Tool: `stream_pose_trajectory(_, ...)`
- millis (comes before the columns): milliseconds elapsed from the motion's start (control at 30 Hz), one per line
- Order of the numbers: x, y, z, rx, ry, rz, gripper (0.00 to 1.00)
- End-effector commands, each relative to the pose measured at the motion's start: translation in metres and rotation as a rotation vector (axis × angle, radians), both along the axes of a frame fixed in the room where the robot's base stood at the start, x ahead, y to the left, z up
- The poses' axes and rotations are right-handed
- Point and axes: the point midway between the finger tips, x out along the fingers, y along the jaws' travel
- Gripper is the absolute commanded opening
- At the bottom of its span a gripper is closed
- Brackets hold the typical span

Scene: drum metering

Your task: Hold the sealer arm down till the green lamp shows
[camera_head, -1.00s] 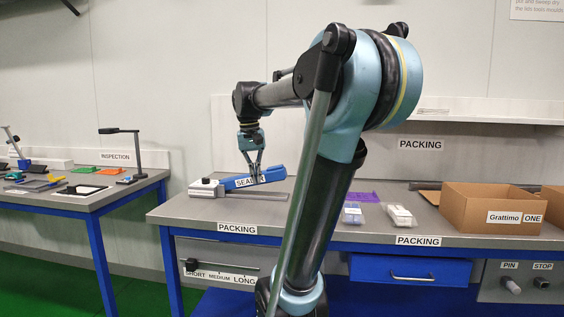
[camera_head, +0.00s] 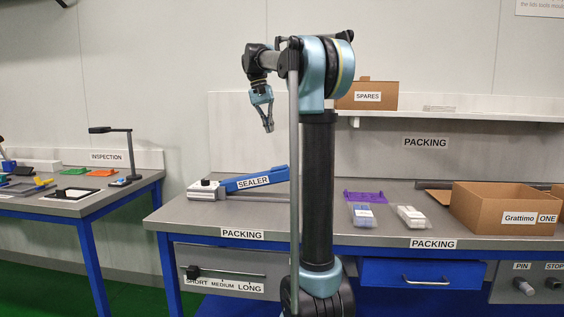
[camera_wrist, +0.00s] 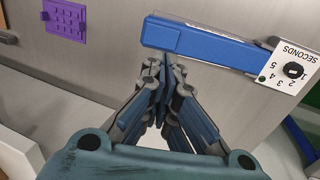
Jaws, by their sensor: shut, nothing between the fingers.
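The sealer stands at the left end of the packing table. Its blue arm (camera_head: 254,180), labelled SEALER, slants up to the right from a pale base (camera_head: 206,190), its free end above the table. The wrist view shows the blue arm (camera_wrist: 205,43) and a white panel (camera_wrist: 288,76) with a black dial marked SECONDS. A small dark green spot (camera_wrist: 262,79) on that panel may be the lamp; it does not look bright. My gripper (camera_head: 269,129) is shut and empty, well above the sealer arm and apart from it. Its fingertips (camera_wrist: 163,62) also show in the wrist view.
A purple tray (camera_head: 366,197), small packs (camera_head: 411,217) and a cardboard box (camera_head: 507,208) lie to the right on the packing table (camera_head: 275,232). A SPARES box (camera_head: 367,95) stands on the shelf above. An inspection table (camera_head: 70,205) is at the left.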

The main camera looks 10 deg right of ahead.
Motion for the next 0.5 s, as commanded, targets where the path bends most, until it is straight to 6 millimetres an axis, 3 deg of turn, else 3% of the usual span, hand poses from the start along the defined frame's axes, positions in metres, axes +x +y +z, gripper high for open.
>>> stream_pose_trajectory(500, 0.0052, 0.0046, 0.0019, -0.004, 0.003, -0.001, 0.00)
